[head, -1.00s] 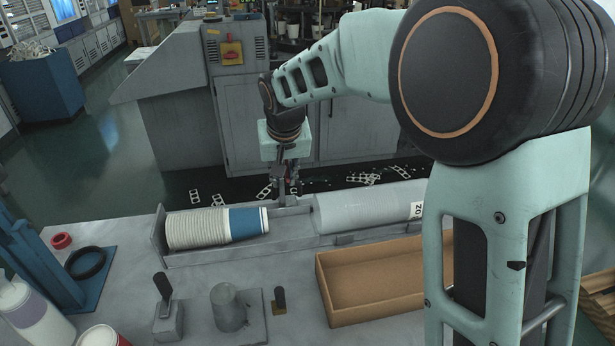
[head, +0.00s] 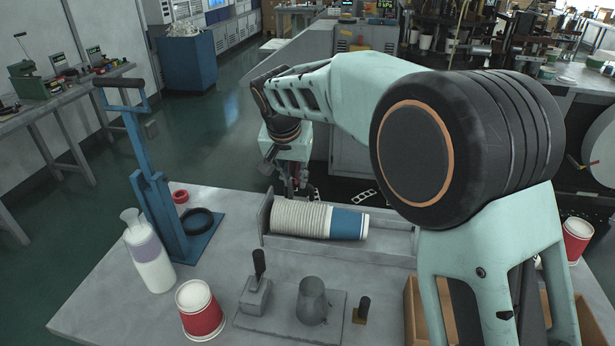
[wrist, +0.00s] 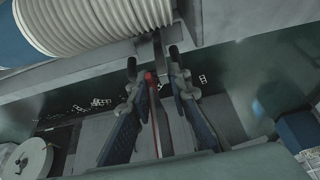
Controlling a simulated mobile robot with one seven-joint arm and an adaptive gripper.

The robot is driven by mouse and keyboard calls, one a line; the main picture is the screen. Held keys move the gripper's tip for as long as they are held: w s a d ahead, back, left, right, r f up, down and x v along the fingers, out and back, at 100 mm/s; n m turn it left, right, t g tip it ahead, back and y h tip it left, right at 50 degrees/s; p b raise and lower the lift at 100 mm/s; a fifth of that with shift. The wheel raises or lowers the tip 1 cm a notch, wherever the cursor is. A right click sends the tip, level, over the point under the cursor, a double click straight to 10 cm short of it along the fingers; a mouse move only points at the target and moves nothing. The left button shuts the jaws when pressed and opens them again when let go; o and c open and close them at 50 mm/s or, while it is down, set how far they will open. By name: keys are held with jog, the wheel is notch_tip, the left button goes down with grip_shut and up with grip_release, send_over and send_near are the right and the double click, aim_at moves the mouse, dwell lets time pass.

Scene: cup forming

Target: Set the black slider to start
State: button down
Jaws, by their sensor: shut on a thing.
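My gripper (head: 300,186) is low behind the rear side of the metal trough (head: 390,238), behind the cup stack; its fingertips are hard to see in the head view. In the wrist view, my gripper (wrist: 152,62) has its two fingers on either side of a narrow dark piece at the trough edge, which looks like the black slider (wrist: 158,50). The fingers are closed on it, and they hide part of it. The slider cannot be made out in the head view.
A stack of white cups with a blue end cup (head: 348,223) lies in the trough. In front are a black-handled lever (head: 258,263), a metal cup form (head: 312,303) and a small black knob (head: 364,303). A blue stand (head: 165,215) and white bottle (head: 148,262) are at left.

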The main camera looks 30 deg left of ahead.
jog(key=shift+s+d+f, duration=0.15)
jog(key=shift+f, duration=0.45)
jog(key=c, duration=1)
grip_release()
jog(key=shift+w+f, duration=0.1)
jog(key=shift+w, duration=0.1)
jog(key=shift+a+r, duration=0.2)
jog(key=shift+r, duration=0.2)
jog(key=v, duration=1.1)
jog(key=shift+s+r, duration=0.15)
jog(key=shift+r, duration=0.2)
